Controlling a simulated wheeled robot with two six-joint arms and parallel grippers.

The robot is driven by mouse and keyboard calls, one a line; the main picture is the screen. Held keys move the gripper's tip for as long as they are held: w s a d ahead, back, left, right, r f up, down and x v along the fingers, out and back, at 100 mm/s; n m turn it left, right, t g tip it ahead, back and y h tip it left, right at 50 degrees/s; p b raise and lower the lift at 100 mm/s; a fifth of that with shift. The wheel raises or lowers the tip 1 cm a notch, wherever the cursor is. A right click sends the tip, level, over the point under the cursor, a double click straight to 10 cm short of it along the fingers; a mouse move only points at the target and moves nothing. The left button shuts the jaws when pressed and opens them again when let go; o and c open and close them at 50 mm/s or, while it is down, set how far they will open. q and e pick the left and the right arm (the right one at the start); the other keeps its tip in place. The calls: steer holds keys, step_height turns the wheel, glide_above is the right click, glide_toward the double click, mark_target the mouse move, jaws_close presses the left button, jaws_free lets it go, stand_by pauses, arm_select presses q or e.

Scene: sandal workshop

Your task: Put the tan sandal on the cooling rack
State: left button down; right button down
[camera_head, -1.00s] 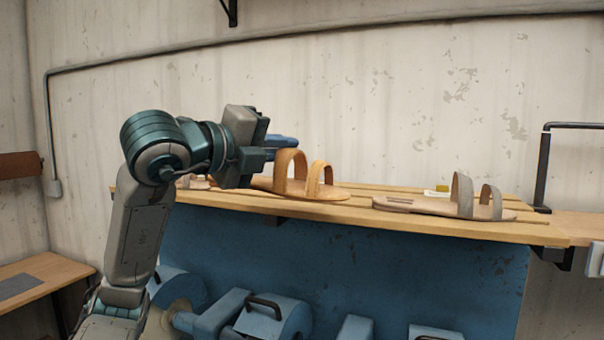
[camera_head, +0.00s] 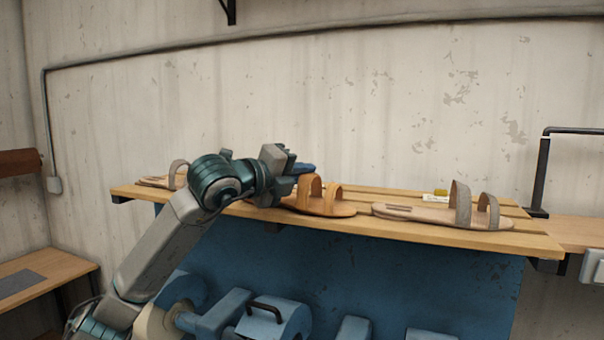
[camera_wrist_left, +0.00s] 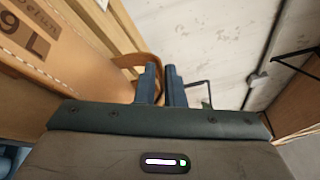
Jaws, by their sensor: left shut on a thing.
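The tan sandal (camera_head: 322,209), with two orange-tan straps, is at the front of a slatted wooden rack (camera_head: 420,232) in the head view. My left gripper (camera_head: 303,169) is at its rear strap, coming from the left, and is shut on the sandal. In the left wrist view the fingers (camera_wrist_left: 163,84) are close together beside the curved strap, and the sandal's sole (camera_wrist_left: 75,62) with stamped text lies to the left. The sandal looks level. Whether its sole touches the slats cannot be told. My right gripper is not in view.
A grey-strapped sandal (camera_head: 408,212) lies just right of the tan one. Another sandal (camera_head: 160,182) is at the rack's left end, partly behind my arm. A small yellow item (camera_head: 440,192) sits behind the grey sandal. Blue machines (camera_head: 270,322) stand below.

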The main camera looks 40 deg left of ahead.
arm_select(q)
steer(key=shift+d, duration=0.1)
steer(key=c, duration=1.5)
jaws_free()
steer(key=shift+f, duration=0.1)
steer(key=shift+s+f+b, duration=0.1)
steer(key=shift+s+b, duration=0.55)
steer(key=shift+b, duration=0.1)
steer(key=s+b, duration=0.2)
steer(key=s, duration=0.1)
steer(key=s+a+b, duration=0.1)
steer(key=s+b, duration=0.2)
steer(key=s, duration=0.1)
steer(key=s+r+b, duration=0.1)
steer(key=s+b, duration=0.2)
steer(key=shift+s+a, duration=0.2)
steer(key=shift+s, duration=0.15)
